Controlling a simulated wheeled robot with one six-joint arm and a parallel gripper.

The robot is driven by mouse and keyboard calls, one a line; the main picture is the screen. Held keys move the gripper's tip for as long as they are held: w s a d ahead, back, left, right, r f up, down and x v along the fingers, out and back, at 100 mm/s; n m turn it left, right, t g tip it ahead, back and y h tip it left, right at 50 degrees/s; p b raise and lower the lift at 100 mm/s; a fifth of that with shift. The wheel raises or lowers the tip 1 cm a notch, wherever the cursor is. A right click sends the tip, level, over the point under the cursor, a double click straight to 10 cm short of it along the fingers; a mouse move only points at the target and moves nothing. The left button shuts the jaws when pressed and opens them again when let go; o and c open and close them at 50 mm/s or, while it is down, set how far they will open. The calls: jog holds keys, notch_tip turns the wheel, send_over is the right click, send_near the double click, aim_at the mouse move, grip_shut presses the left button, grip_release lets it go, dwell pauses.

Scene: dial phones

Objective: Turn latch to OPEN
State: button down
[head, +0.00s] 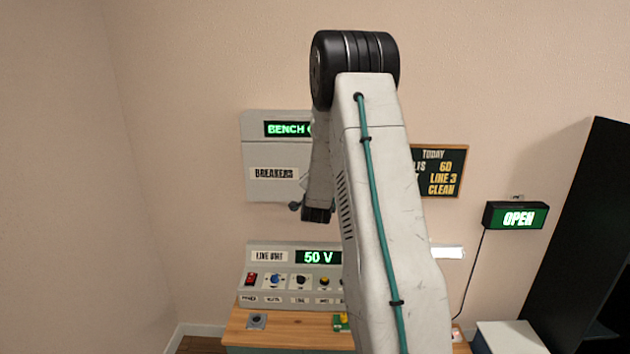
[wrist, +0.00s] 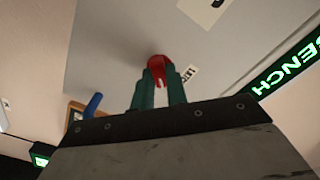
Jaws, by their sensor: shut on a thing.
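A red latch knob (wrist: 158,62) stands on the face of the pale grey wall cabinet (wrist: 115,35) in the wrist view. My gripper (wrist: 159,76) has its two teal fingers shut around this knob, one on each side. A small white label (wrist: 190,73) is just right of the knob, too small to read. In the head view the cabinet (head: 258,152) hangs on the wall, with a "BREAKERS" label and a green "BENCH" display. My arm covers the cabinet's right part there, and the knob and my fingers are hidden.
A blue handle (wrist: 92,105) sticks out left of my fingers. Below the cabinet, a console (head: 265,270) reading "50 V" stands on a wooden bench (head: 285,337).

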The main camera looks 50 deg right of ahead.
jog(key=m, duration=0.9)
jog(key=shift+d+r, duration=0.15)
jog(key=shift+d, duration=0.2)
jog(key=shift+s, duration=0.1)
jog(key=c, duration=1.4)
grip_release()
jog(key=shift+f, duration=0.2)
